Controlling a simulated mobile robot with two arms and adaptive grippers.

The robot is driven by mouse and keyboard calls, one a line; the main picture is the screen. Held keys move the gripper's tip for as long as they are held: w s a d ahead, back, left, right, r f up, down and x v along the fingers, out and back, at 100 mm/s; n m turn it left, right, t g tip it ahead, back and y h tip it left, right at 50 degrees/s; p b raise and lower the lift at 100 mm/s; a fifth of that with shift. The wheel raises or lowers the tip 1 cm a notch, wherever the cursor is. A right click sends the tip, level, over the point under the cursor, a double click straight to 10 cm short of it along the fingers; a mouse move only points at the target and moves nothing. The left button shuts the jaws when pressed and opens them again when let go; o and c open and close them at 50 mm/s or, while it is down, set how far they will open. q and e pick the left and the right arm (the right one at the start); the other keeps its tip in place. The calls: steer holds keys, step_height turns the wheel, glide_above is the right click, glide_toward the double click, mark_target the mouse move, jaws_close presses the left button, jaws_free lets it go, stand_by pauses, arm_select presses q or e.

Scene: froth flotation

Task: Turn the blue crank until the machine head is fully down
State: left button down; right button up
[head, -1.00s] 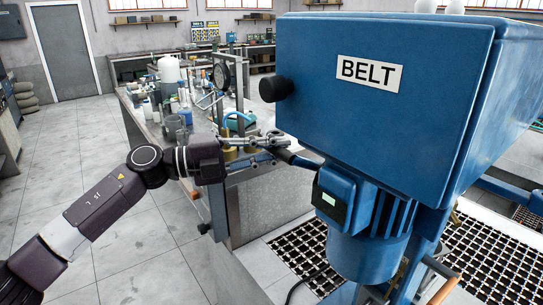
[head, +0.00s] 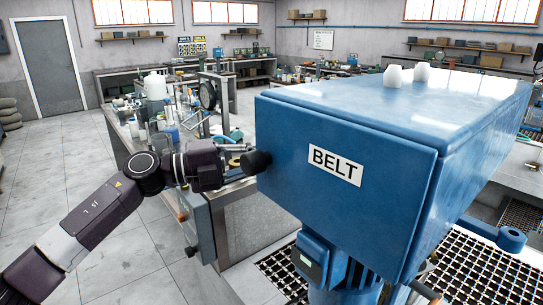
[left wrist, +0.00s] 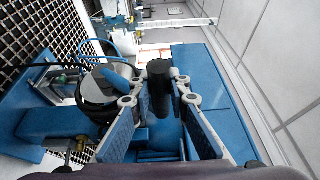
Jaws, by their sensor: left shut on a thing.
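My left gripper (head: 236,152) reaches in from the left beside the machine's blue BELT housing (head: 350,180). Its fingertips are partly hidden behind a black knob (head: 257,162) at the housing's left edge. In the left wrist view the fingers (left wrist: 160,100) stand on either side of a black, upright-looking grip (left wrist: 160,88), and the gripper is shut on it. Blue metal (left wrist: 168,135) shows below and between the fingers; I cannot tell which part of it is the crank. In the head view the crank arm is hidden behind the housing. My right gripper is not in view.
A cluttered bench (head: 250,205) stands behind my left gripper. A blue motor (head: 310,258) hangs under the housing, above a black floor grating (head: 285,275). A blue bracket (head: 505,237) juts out at the right. Tiled floor (head: 130,270) is free at the left.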

arm_select(q)
steer(key=shift+r, duration=0.4)
steer(key=c, duration=2)
jaws_free()
steer(key=shift+o, duration=0.9)
steer(key=shift+f, duration=0.2)
steer(key=v, duration=1.2)
steer(key=shift+s, duration=0.15)
